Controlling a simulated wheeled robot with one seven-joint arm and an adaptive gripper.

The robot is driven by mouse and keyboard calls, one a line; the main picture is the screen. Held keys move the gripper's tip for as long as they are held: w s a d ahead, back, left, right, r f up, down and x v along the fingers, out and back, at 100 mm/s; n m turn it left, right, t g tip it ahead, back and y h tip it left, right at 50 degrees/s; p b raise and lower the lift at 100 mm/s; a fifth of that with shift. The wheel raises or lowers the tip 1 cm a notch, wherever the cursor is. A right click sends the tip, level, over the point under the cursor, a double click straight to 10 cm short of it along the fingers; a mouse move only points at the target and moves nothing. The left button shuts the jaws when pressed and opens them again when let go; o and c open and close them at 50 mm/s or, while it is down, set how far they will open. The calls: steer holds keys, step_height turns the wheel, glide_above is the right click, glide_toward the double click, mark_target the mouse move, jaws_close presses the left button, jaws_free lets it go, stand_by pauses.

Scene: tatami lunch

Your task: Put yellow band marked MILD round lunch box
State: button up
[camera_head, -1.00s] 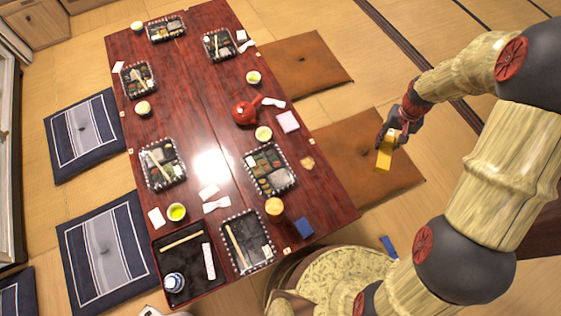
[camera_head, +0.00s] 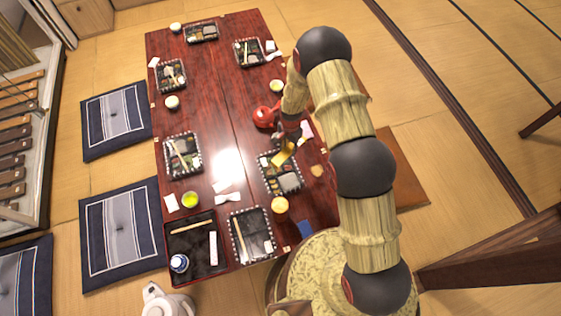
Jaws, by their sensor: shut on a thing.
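My gripper (camera_head: 289,141) is shut on the yellow band (camera_head: 283,154), which hangs below it. They are over the right side of the table, at the far edge of a lunch box (camera_head: 283,182) with a black-and-white checked rim. The band covers part of that box in this view; I cannot tell whether it touches it. Any MILD marking is too small to read. Similar open lunch boxes stand at the near end (camera_head: 252,236), on the left side (camera_head: 183,155) and farther back (camera_head: 172,75).
A white kettle (camera_head: 165,300) stands at the lower left.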

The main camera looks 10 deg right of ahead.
steer(key=s+a+f+m+p, duration=0.25)
steer(key=a+f+m, duration=0.2)
steer(key=f, duration=0.55)
steer(key=b, duration=0.2)
glide_above(281, 175)
steer(key=shift+m, duration=0.35)
steer(key=shift+w+d+f, duration=0.1)
steer(key=shift+f, duration=2.1)
steer(key=shift+f+b, duration=1.1)
steer(key=shift+f, duration=0.25)
steer(key=shift+f+b, duration=0.8)
steer(key=shift+b, duration=0.3)
steer(key=o, duration=0.8)
steer(key=shift+o, duration=0.4)
steer(key=o, duration=0.5)
